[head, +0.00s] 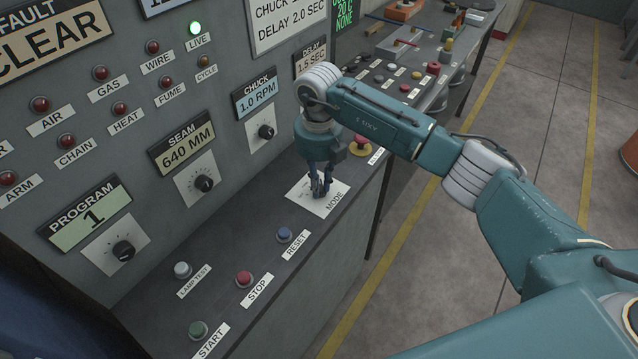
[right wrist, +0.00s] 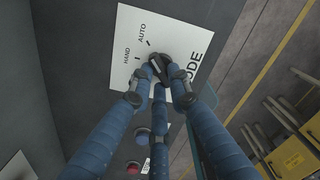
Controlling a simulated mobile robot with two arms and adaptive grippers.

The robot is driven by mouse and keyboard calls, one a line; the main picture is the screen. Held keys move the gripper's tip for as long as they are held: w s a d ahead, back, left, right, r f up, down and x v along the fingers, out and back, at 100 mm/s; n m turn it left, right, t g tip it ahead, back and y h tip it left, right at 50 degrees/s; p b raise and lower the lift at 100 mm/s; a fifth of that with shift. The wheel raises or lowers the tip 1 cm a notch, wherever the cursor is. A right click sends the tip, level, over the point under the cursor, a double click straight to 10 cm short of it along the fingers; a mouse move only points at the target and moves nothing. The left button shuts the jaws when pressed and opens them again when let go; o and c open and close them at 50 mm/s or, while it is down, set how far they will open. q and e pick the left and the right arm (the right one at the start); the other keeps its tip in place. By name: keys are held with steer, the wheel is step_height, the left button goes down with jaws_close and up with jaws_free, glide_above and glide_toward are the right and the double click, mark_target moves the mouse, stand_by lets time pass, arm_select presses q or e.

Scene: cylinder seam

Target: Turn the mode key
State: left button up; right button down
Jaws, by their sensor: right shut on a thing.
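The white MODE plate (head: 301,204) lies on the sloped desk of the grey control console. In the right wrist view the plate (right wrist: 130,30) shows the labels HAND and AUTO with short tick marks. The dark mode key (right wrist: 157,66) stands on the plate, partly hidden by my fingers. My right gripper (head: 319,188) points down over the plate with its fingers shut on the key; it also shows in the right wrist view (right wrist: 159,82). I cannot tell exactly which mark the key points at. My left gripper is not in view.
A blue RESET button (head: 285,235), a red STOP button (head: 244,279) and a green START button (head: 198,330) lie nearer on the desk. A red emergency knob (head: 361,143) sits just beyond the plate. The upright panel with dials rises to the left.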

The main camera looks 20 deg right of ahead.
steer(key=shift+r, duration=0.1)
steer(key=c, duration=1.6)
jaws_free()
steer(key=shift+c, duration=0.2)
step_height(320, 180, up, 12)
